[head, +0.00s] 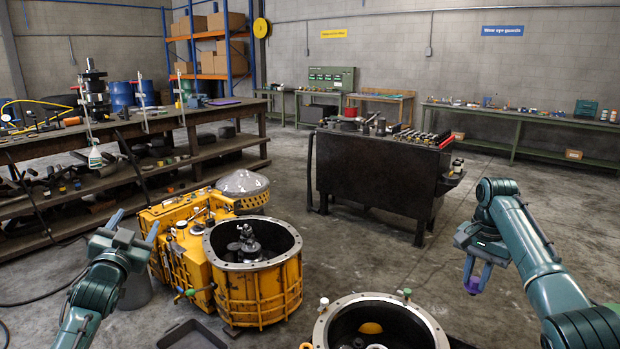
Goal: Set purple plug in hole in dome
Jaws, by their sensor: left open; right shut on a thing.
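My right gripper (478,277) hangs at the right over open floor, pointing down and shut on the purple plug (473,284). The plug shows as a small purple piece low between the fingers, partly hidden by them. A silver-grey dome (243,183) sits on the far end of the yellow transmission housing (255,290), left of centre and well away from the plug. I cannot make out a hole in the dome from here. My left gripper (134,226) is open and empty, pointing up and away, left of the yellow housing.
A second round casing (440,335) stands at the bottom centre, between me and the dark tool bench (365,170). A black tray (190,335) lies on the floor at lower left. A long workbench (150,125) runs along the left.

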